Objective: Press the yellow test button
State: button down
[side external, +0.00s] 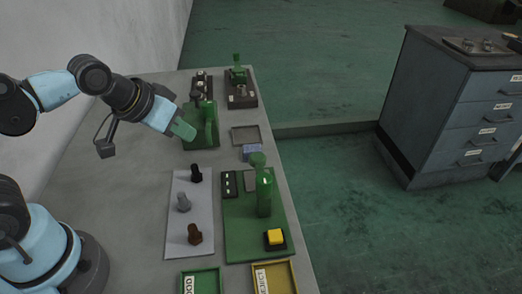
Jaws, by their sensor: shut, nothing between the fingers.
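The yellow test button (275,237) sits in a dark square housing at the front right corner of a green base plate (243,245). Nothing touches it. A green upright machine (264,192) stands on the same plate, just behind the button. My gripper (186,133) is shut and empty. It is up and to the left of the button, close in the picture to another green machine (211,125) farther back. I cannot tell whether it touches that machine.
A grey board (180,240) with several dark and grey pegs lies left of the plate. A green tray (201,282) and a yellow tray (275,278) are at the front. A small blue block (252,153) sits behind the plate. A drawer cabinet (450,110) stands apart at right.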

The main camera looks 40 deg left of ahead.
jog(key=a, duration=0.1)
jog(key=s+a, duration=0.1)
jog(key=a, duration=0.1)
jog(key=shift+s+a+y, duration=0.15)
jog(key=shift+a+y, duration=0.05)
jog(key=shift+y, duration=0.2)
notch_tip(320, 180, up, 4)
jog(key=n+g, duration=0.7)
jog(key=n, duration=0.2)
send_over(274, 235)
jog(key=shift+f, duration=0.1)
notch_tip(274, 235, down, 14)
jog(key=shift+f, duration=0.1)
